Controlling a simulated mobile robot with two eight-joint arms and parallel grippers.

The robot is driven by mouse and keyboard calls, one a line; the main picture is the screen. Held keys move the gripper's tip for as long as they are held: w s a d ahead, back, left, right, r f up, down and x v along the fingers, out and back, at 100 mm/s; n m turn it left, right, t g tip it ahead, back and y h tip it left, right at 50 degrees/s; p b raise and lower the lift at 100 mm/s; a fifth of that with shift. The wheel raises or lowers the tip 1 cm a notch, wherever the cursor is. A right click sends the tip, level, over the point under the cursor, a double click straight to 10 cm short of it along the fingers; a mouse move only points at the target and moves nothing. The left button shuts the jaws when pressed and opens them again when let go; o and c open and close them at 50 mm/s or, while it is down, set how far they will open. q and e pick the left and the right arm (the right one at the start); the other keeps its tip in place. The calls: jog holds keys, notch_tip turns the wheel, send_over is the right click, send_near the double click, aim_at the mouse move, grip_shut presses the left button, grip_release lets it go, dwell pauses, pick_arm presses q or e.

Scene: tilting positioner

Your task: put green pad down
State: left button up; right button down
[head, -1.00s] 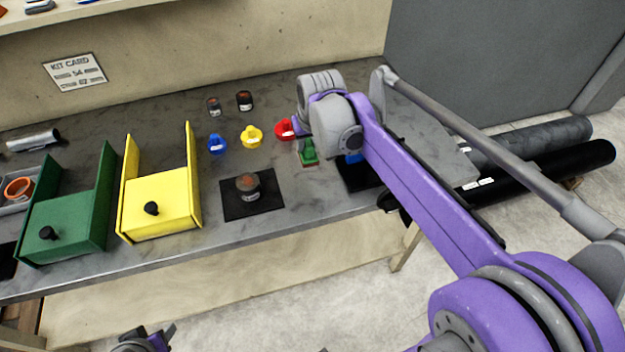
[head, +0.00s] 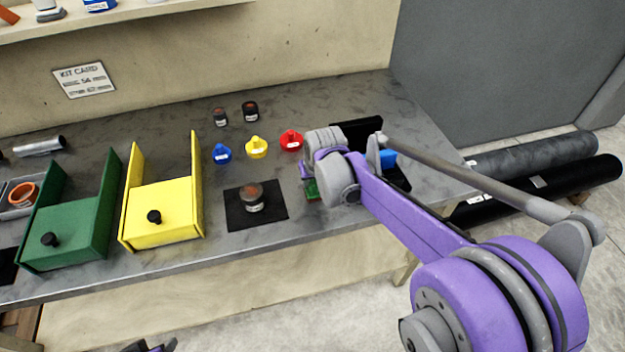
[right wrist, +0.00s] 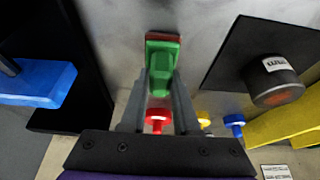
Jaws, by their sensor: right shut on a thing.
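The green pad (head: 312,190) is at my right gripper, to the right of the black mat with the round part. It also shows in the right wrist view (right wrist: 163,62), with a reddish-brown edge underneath. My right gripper (right wrist: 164,85) is shut on it, one finger on each side. In the head view the hand and arm hide the fingers and most of the pad. I cannot tell whether the pad touches the bench. My left gripper (head: 150,346) only partly shows at the bottom edge; its jaws cannot be made out.
A black fixture (head: 358,132) with a blue block (head: 388,158) stands right of the gripper. Red (head: 291,140), yellow (head: 256,148) and blue (head: 222,154) knobbed pieces stand behind. The black mat (head: 236,214) bears a dark round part (head: 252,196). Yellow (head: 165,214) and green (head: 65,240) boxes are left.

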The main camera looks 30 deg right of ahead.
jog(key=shift+f, duration=0.15)
jog(key=c, duration=0.7)
grip_release()
jog(key=shift+o, duration=0.2)
jog(key=shift+r, duration=0.3)
jog(key=p+v, duration=0.1)
jog(key=v, duration=1)
jog(key=s+a+f+n, duration=0.1)
jog(key=s+a+f, duration=0.2)
jog(key=s, duration=0.2)
jog(key=s+a+f+n, duration=0.1)
jog(key=s+a+f, duration=0.2)
jog(key=s, duration=0.3)
jog(key=s+a+f+t+y, duration=0.1)
jog(key=s+a+f, duration=0.2)
jog(key=s+f, duration=0.1)
jog(key=shift+s+a+n, duration=0.25)
jog(key=shift+s+n, duration=0.15)
jog(key=shift+s, duration=0.5)
jog(key=shift+f, duration=0.15)
